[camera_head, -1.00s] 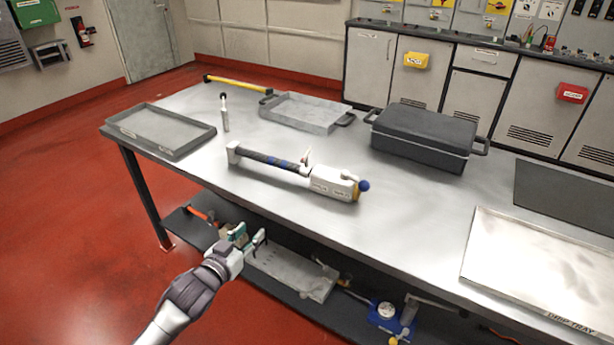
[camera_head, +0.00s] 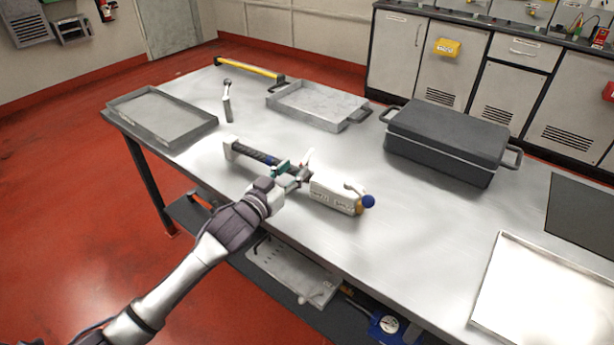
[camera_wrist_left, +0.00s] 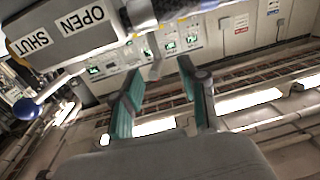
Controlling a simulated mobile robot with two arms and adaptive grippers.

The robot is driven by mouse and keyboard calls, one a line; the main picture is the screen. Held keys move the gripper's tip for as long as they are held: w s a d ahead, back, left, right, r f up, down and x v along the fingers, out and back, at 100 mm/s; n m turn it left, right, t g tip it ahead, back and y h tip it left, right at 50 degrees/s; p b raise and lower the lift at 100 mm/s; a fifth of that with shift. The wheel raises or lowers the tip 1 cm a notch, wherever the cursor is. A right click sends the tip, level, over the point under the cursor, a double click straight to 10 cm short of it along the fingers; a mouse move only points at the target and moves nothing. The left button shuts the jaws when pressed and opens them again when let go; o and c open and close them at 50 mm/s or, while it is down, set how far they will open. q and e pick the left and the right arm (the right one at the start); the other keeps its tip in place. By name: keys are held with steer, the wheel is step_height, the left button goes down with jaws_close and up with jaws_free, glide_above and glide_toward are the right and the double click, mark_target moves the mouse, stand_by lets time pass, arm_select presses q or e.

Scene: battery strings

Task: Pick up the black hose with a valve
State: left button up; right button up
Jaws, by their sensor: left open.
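The black hose with a valve lies on the metal table. Its dark hose part (camera_head: 256,155) is to the left and its white valve body (camera_head: 333,195), with a blue knob, is to the right. My left gripper (camera_head: 294,174) is open at the middle of the assembly and hides part of the hose. In the left wrist view, the valve body (camera_wrist_left: 72,30) with OPEN and SHUT labels is at the upper left. The two green-padded fingers of the left gripper (camera_wrist_left: 163,95) stand apart with nothing seen between them. My right gripper is not in view.
On the table (camera_head: 400,235) are a grey tray (camera_head: 125,103), a small upright handled tool (camera_head: 227,105), a yellow bar (camera_head: 250,68), a light metal tray (camera_head: 318,105) and a dark lidded case (camera_head: 447,140). A shallow tray (camera_head: 540,300) lies at right. Table space around the hose is clear.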

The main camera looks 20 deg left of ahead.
mark_target(311, 154)
arm_select(q)
steer(key=x, duration=0.8)
steer(key=shift+w+f, duration=0.15)
steer(key=shift+f, duration=0.05)
steer(key=shift+w, duration=0.2)
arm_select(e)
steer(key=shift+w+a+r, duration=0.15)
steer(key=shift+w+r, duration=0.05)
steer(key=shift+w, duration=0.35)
arm_select(q)
steer(key=shift+s, duration=0.1)
steer(key=shift+c, duration=0.9)
jaws_close()
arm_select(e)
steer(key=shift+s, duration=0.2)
